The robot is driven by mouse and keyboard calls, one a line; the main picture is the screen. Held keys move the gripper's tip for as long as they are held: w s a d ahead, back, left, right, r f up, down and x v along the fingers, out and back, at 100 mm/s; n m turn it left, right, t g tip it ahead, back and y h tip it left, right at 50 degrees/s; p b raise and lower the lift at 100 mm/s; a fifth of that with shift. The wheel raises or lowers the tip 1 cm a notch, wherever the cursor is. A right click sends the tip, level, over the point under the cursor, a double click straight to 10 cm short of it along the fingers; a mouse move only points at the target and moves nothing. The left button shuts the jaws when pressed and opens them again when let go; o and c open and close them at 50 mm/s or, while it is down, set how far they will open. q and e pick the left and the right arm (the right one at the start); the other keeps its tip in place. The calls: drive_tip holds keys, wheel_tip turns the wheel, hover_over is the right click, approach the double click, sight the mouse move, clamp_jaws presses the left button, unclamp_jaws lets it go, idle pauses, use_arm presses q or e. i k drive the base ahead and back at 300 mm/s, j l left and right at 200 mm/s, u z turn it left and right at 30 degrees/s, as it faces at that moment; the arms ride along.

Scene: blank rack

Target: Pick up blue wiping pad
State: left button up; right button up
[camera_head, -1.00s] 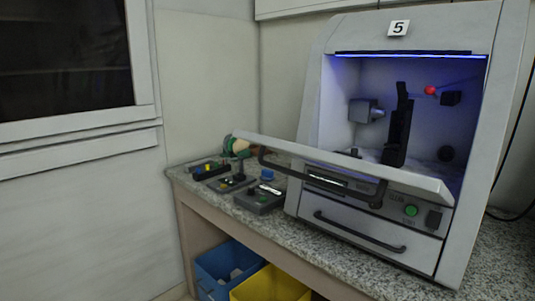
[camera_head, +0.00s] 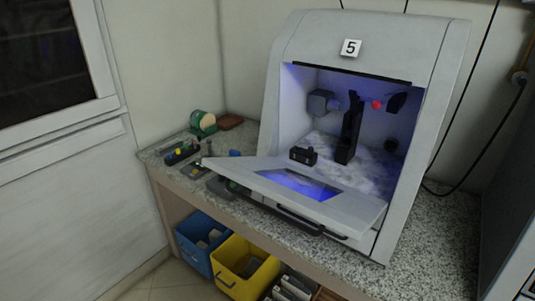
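A small blue item (camera_head: 235,153) lies on the speckled counter (camera_head: 440,215), just behind the left end of the machine's lowered door. It is too small to tell for sure whether it is the blue wiping pad. The door partly hides the counter around it. No other pad-like blue thing shows on the counter. Neither of my grippers is in view.
A white machine marked 5 (camera_head: 350,48) stands on the counter, its door (camera_head: 270,178) hanging open towards me. Small fixtures (camera_head: 181,152) and a green roll (camera_head: 203,123) are at left. Blue (camera_head: 196,257) and yellow (camera_head: 238,281) bins stand below.

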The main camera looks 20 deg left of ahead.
sight(232, 153)
drive_tip(key=i+j+z, duration=0.15)
drive_tip(key=j+z, duration=0.3)
drive_tip(key=j, duration=0.2)
drive_tip(key=j+z, duration=0.4)
drive_tip(key=j, duration=0.3)
